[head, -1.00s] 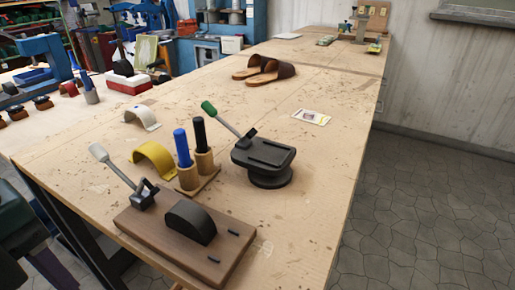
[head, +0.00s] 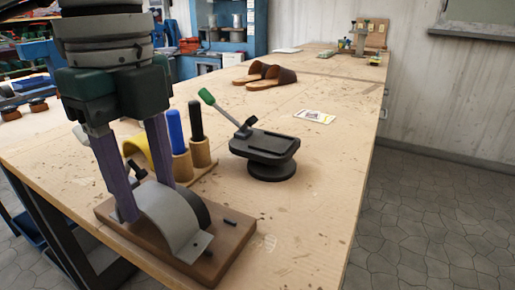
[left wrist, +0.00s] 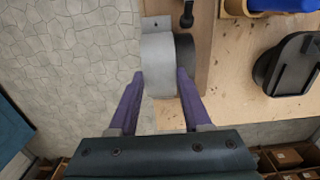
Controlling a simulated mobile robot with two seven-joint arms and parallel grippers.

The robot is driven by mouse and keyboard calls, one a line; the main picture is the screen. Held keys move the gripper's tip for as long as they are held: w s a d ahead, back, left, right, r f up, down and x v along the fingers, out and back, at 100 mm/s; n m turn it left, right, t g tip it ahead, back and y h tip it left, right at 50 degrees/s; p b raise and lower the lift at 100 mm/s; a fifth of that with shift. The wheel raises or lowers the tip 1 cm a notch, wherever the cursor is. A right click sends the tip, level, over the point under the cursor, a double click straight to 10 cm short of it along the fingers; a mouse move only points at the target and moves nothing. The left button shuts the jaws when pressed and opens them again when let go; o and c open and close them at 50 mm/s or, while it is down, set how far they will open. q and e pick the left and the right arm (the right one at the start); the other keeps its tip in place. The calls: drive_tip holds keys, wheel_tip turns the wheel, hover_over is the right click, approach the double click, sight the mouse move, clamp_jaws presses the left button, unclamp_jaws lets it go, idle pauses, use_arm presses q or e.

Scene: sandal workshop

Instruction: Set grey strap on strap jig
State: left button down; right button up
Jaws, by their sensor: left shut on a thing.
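The grey strap (head: 165,208) is a curved band with a flat tab at its end. My left gripper (head: 152,200) is shut on it, fingers pointing down. The strap jig (head: 228,243) is a brown board with a black half-round form (head: 201,208), pegs and a toggle clamp. In the head view the strap covers much of the form. In the left wrist view the strap (left wrist: 157,62) is beside the form (left wrist: 186,52), to its left, between my fingertips (left wrist: 160,82). I cannot tell whether the strap touches the board. My right gripper is out of view.
A black swivel stand (head: 264,145) with a green-handled lever is to the right. Sandals (head: 266,75) and a card (head: 314,116) lie farther back.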

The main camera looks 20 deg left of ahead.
use_arm(q)
drive_tip(key=w, duration=0.1)
drive_tip(key=w+f, duration=0.1)
drive_tip(key=w, duration=0.1)
drive_tip(key=shift+w+d, duration=0.15)
drive_tip(key=shift+w, duration=0.1)
drive_tip(key=shift+f, duration=0.3)
drive_tip(key=shift+f, duration=0.15)
drive_tip(key=shift+c, duration=1.7)
unclamp_jaws()
wheel_tip(320, 180, up, 12)
drive_tip(key=p, duration=0.1)
drive_tip(key=shift+r, duration=0.2)
